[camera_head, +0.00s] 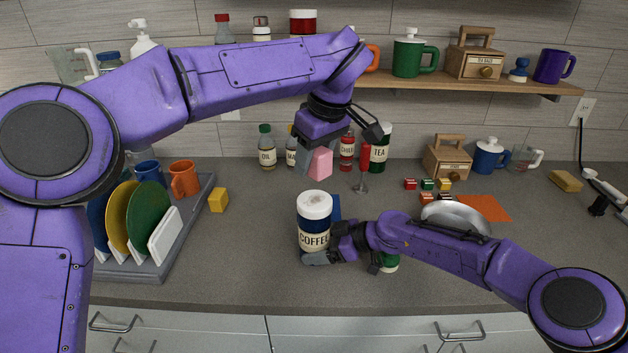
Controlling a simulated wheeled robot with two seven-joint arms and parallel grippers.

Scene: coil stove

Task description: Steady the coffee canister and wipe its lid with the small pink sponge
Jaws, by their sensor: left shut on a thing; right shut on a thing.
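The coffee canister (313,230) stands upright on the counter, dark blue with a cream COFFEE label. Its white lid (315,203) is on and shows a brownish smudge on top. My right gripper (318,257) is shut on the canister low on its body, coming from the right. My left gripper (311,158) is shut on the small pink sponge (320,164). It holds the sponge above the lid, with a clear gap between them. Part of the sponge is hidden by the gripper's fingers.
A dish rack (187,238) with plates and mugs stands at left, with a yellow sponge (219,200) beside it. Bottles and a TEA canister (380,153) stand behind. A metal bowl (455,213), an orange cloth (486,207) and small boxes lie at right. A green-and-white item sits partly hidden under my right arm.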

